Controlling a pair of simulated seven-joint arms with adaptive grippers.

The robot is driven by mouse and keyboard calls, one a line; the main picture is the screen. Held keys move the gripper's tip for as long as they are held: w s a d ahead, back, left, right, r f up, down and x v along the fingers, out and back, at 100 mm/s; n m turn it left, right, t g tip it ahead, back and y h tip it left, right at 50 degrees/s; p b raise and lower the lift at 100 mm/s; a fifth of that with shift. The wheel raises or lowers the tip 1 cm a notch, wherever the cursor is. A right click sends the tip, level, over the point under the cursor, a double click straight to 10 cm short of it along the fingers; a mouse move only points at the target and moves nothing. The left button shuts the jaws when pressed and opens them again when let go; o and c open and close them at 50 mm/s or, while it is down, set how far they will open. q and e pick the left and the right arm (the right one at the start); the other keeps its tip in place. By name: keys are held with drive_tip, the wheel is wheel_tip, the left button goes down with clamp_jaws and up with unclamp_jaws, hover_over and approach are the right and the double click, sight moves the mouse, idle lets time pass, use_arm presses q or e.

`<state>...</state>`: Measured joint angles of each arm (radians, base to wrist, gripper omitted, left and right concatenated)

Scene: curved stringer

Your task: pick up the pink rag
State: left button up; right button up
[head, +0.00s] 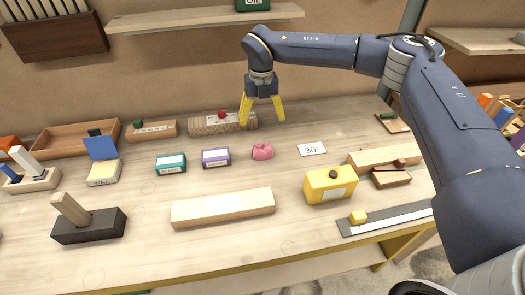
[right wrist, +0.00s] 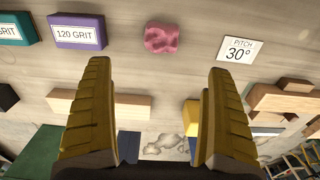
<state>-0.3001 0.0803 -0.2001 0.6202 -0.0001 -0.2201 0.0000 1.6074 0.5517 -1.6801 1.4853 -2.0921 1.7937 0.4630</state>
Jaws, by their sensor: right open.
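The pink rag (head: 262,151) is a small crumpled lump on the wooden workbench in the head view, right of the purple box. It also shows in the right wrist view (right wrist: 161,38), beyond the fingertips and between them from left to right. My right gripper (head: 263,110) hangs above the back part of the bench with its yellow fingers pointing down, spread apart. In the right wrist view the gripper (right wrist: 158,75) is open with nothing between its fingers, apart from the rag. My left gripper is not in the head view.
The purple 120 grit box (head: 216,157) and teal box (head: 171,164) stand left of the rag. A 30° pitch card (head: 312,149) lies to its right. A pale wooden beam (head: 223,207) lies in front, with a yellow container (head: 330,184) at front right. Wooden blocks line the back.

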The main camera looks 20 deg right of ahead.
sight(263, 145)
wheel_tip(263, 145, down, 14)
drive_tip(key=shift+d+r, duration=0.1)
drive_tip(key=shift+d, duration=0.05)
idle(0.7)
drive_tip(key=shift+c, duration=0.6)
drive_tip(key=c, duration=1.2)
